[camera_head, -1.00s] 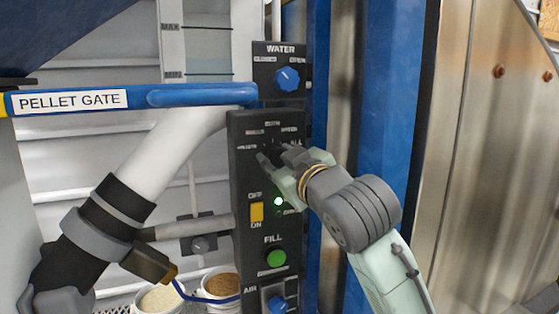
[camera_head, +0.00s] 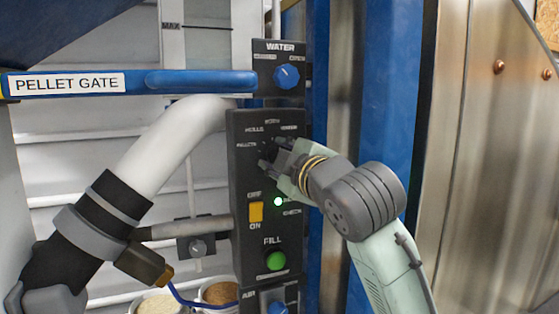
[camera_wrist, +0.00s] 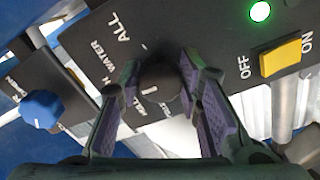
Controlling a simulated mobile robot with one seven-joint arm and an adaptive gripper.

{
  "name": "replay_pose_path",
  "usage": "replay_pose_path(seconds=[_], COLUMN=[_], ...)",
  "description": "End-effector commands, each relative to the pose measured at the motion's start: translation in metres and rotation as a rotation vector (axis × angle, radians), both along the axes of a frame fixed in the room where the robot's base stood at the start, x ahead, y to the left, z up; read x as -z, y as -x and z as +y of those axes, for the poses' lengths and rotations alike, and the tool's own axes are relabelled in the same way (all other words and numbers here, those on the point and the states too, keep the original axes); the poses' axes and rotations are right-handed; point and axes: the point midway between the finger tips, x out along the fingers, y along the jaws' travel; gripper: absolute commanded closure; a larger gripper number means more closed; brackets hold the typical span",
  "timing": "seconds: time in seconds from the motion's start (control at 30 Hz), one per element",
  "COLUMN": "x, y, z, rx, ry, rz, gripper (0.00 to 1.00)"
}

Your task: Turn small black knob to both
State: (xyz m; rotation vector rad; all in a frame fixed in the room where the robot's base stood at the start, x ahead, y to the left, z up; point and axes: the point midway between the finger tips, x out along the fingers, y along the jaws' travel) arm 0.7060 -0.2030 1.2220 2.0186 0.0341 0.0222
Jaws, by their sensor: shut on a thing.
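The small black knob (camera_wrist: 158,84) sits on the black control panel (camera_wrist: 160,28), between my gripper's fingers in the wrist view. My gripper (camera_wrist: 160,88) is shut on it, with a purple-padded finger on each side. A short pale mark shows on the knob's face, but I cannot tell which label it points to. ALL and WATER are readable beside the knob; other labels are partly hidden by a finger. In the head view my gripper (camera_head: 273,154) reaches the panel from the right and mostly hides the knob. PELLETS, HULLS, BOTH and WATER labels arc above it.
A blue WATER knob (camera_head: 287,77) is above the panel. A yellow OFF/ON switch (camera_head: 256,211), a lit green lamp (camera_head: 278,201) and a green FILL button (camera_head: 276,260) are below. The blue PELLET GATE handle (camera_head: 200,83) crosses at upper left. A blue post (camera_head: 385,100) stands right.

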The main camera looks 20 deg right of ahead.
Motion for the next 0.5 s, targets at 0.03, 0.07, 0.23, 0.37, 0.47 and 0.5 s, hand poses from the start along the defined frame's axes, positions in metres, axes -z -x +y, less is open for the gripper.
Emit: replay_pose_path(seconds=[0.03,0.07,0.23,0.37,0.47,0.5], x=[0.0004,0.0004,0.0001,0.0000,0.0000,0.0000], y=[0.0001,0.0001,0.0001,0.0001,0.0001,0.0001], z=[0.0003,0.0003,0.0003,0.0002,0.0002,0.0002], rx=[0.000,0.000,0.000,0.000,0.000,0.000], ry=[0.011,0.017,0.033,0.035,0.034,0.034], rz=[0.000,-0.001,0.000,0.000,0.000,0.000], gripper=[0.96,0.96,0.96,0.96,0.96,0.96])
